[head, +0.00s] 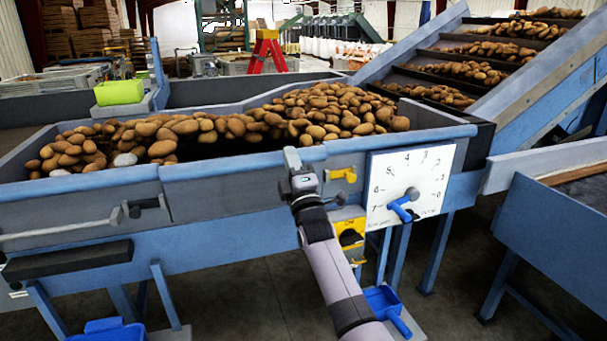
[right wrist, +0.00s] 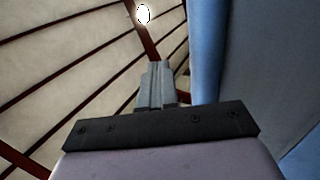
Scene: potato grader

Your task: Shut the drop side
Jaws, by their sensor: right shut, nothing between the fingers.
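The drop side (head: 70,208) looks to be the grey side panel with a blue top rail at the left of the potato trough in the head view. It stands about upright, its rail nearly in line with the fixed side; whether it is fully closed I cannot tell. A dark latch (head: 150,204) sits at the seam, with a long grey bar (head: 60,229) to its left. My right gripper (head: 293,160) is shut and empty, pointing up in front of the fixed side, right of the seam. Its closed fingers show in the right wrist view (right wrist: 157,85). My left gripper is out of view.
Potatoes (head: 330,110) fill the trough behind the panels. A dial plate (head: 408,187) with a blue pointer and a yellow handle (head: 342,174) are right of my right gripper. A blue scoop (head: 385,302) is below. A green box (head: 119,92) stands behind the trough.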

